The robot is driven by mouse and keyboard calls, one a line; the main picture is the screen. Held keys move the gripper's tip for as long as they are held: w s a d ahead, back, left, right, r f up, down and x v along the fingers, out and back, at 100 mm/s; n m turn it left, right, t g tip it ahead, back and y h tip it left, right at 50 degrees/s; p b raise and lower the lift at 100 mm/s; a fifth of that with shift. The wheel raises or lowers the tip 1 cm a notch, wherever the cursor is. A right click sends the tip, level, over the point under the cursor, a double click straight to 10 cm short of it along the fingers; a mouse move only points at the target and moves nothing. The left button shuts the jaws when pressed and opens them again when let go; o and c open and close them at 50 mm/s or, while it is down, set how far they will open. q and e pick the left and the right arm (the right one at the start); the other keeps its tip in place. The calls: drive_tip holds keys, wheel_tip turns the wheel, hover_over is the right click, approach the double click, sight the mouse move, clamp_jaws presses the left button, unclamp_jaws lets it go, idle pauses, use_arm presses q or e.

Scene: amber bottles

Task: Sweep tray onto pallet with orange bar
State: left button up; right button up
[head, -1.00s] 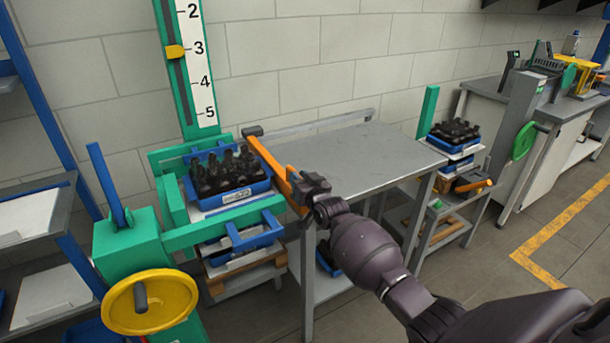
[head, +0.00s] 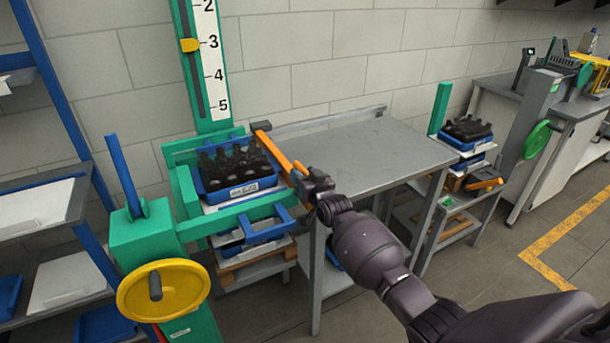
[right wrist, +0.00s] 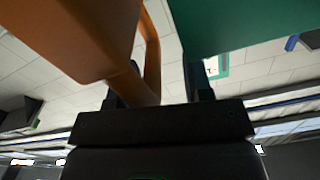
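The blue tray (head: 253,187) of dark amber bottles (head: 232,168) sits in the green frame on the left, at the left edge of the grey table. The orange bar (head: 278,152) lies along the tray's right side, between tray and table. My right gripper (head: 308,180) is at the bar's near end. In the right wrist view the orange bar (right wrist: 75,35) fills the upper left, and its handle lies between the spread fingers (right wrist: 157,95), with a gap to the right finger. Firm contact cannot be made out. My left gripper is not in view.
The grey table (head: 370,155) is bare. At its right, another bottle tray (head: 462,143) rests on a stack by a green post (head: 440,108). A yellow handwheel (head: 135,293) and a blue lever (head: 124,178) stand at front left. Shelves (head: 40,208) line the left edge.

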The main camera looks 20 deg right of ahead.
drive_tip(key=shift+d, duration=0.1)
drive_tip(key=shift+s+d, duration=0.15)
drive_tip(key=shift+s, duration=0.4)
drive_tip(key=s, duration=0.9)
drive_tip(key=shift+s+d, duration=0.3)
drive_tip(key=s+f+g, duration=0.2)
drive_tip(key=s+f, duration=0.3)
drive_tip(key=s, duration=0.5)
drive_tip(key=s+a+f+n+g+h, duration=0.1)
drive_tip(key=s+f+g, duration=0.1)
drive_tip(key=s+f, duration=0.4)
drive_tip(key=s+f+n+g, duration=0.1)
drive_tip(key=s+f, duration=0.4)
drive_tip(key=s, duration=1)
drive_tip(key=shift+a+f+g+h, duration=0.35)
drive_tip(key=shift+f+g+h, duration=0.05)
drive_tip(key=shift+g, duration=0.2)
